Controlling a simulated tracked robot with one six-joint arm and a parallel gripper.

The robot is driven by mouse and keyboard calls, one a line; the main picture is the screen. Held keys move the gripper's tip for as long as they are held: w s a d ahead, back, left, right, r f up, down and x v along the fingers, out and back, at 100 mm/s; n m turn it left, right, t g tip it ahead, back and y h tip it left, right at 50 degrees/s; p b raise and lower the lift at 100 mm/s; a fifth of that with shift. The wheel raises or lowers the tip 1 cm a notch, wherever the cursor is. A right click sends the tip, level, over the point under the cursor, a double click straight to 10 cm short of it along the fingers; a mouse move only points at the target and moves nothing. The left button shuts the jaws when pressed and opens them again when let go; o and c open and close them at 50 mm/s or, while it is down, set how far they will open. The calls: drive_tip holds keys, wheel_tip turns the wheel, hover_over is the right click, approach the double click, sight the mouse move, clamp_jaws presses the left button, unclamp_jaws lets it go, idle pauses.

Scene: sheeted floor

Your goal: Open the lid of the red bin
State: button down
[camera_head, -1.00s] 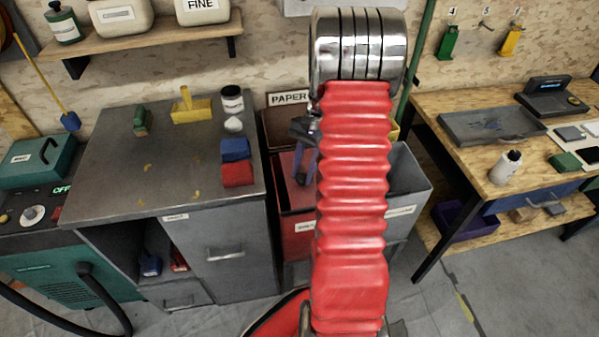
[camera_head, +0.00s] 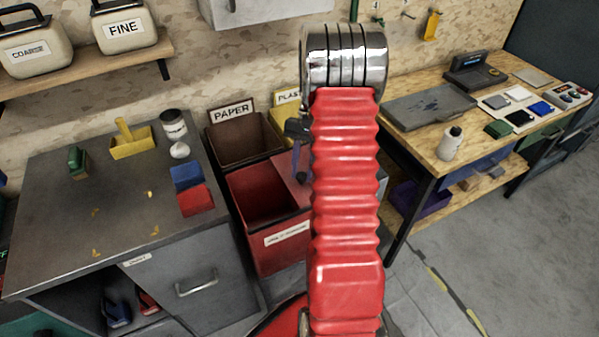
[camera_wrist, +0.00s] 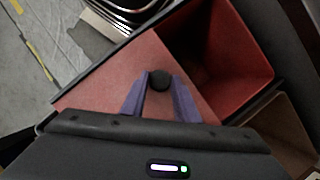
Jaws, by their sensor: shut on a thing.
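The red bin (camera_head: 282,249) stands in the middle of the head view, with a white label on its front. Its left part is open and the dark red inside shows. Its flat red lid (camera_wrist: 103,83) covers only part of the opening in the wrist view, and the inside (camera_wrist: 230,50) shows beside it. A round black knob (camera_wrist: 159,80) sits on the lid. My gripper (camera_wrist: 158,84) has its two purple fingers shut on the knob, one on each side. In the head view my gripper (camera_head: 302,168) is partly hidden behind my red arm, as is the lid's right part.
A brown PAPER bin (camera_head: 240,137) stands behind the red bin. A grey metal cabinet (camera_head: 110,225) with blocks and bottles on top is close on the left. A wooden workbench (camera_head: 430,150) is on the right. Open floor (camera_head: 520,240) lies at the right front.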

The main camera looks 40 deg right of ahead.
drive_tip(key=shift+w+d+r, duration=0.1)
drive_tip(key=shift+w+d, duration=0.15)
drive_tip(key=shift+d, duration=0.05)
drive_tip(key=c, duration=1.6)
unclamp_jaws()
drive_tip(key=shift+c, duration=0.2)
drive_tip(key=shift+o, duration=1.3)
drive_tip(key=shift+s+a, duration=0.1)
drive_tip(key=v, duration=1.3)
drive_tip(key=shift+r, duration=0.3)
